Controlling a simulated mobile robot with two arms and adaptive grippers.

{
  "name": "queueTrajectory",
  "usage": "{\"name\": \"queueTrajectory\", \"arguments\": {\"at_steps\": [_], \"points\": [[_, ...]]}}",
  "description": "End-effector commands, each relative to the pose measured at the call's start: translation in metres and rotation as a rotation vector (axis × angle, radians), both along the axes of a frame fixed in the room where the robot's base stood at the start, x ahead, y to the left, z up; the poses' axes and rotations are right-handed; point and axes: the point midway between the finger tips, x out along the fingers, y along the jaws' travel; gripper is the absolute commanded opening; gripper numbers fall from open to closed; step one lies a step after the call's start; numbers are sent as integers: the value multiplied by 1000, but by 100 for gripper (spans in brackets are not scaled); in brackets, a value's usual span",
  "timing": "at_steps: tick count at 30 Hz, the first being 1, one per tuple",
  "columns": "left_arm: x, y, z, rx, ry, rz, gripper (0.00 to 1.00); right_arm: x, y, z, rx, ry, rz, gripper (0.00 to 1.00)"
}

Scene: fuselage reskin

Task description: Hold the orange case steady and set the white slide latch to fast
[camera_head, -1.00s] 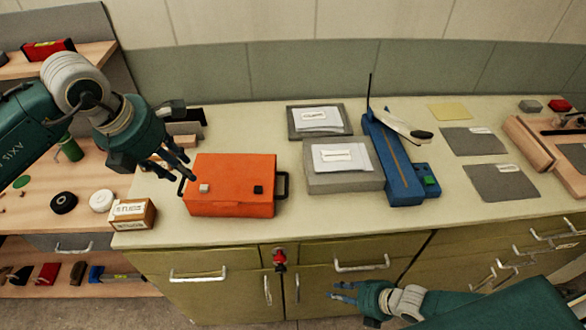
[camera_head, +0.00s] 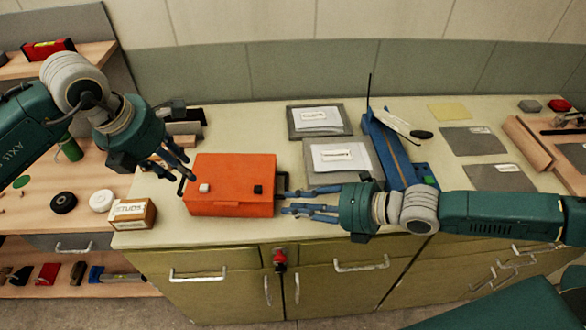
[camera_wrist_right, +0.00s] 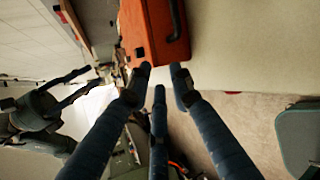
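The orange case (camera_head: 232,170) lies on the counter, with a dark handle at each end. A small white latch (camera_head: 204,188) and a small black block (camera_head: 258,189) sit near its front top edge. No markings for the latch positions are legible. My left gripper (camera_head: 180,166) is at the case's left handle; whether its fingers close on the handle cannot be made out. My right gripper (camera_head: 302,201) is open and empty just right of the case, fingers pointing left, near the right handle (camera_head: 283,184). The case (camera_wrist_right: 148,30) is ahead of its spread fingers in the right wrist view.
A small STUDS box (camera_head: 131,213) stands left of the case. Grey trays (camera_head: 337,188) and a blue tool (camera_head: 391,150) lie behind and right of it. The counter's front edge runs just in front of the case. A red-topped knob (camera_head: 280,259) is on the cabinet below.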

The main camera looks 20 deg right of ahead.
Motion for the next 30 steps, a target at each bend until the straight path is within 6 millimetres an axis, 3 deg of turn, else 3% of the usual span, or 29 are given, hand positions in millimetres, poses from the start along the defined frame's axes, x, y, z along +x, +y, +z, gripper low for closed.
{"name": "queueTrajectory", "arguments": {"at_steps": [8, 16, 22, 30], "points": [[0, 0, 0, 0, 0, 0, 31, 50, -4, 2, -328, 27, -9, 21], [0, 0, 0, 0, 0, 0, 31, 85, -37, 34, -629, 74, -98, 21], [0, 0, 0, 0, 0, 0, 31, 83, -43, 60, -754, 169, -185, 21], [0, 0, 0, 0, 0, 0, 31, 54, -7, 62, -729, 332, -253, 21]]}}
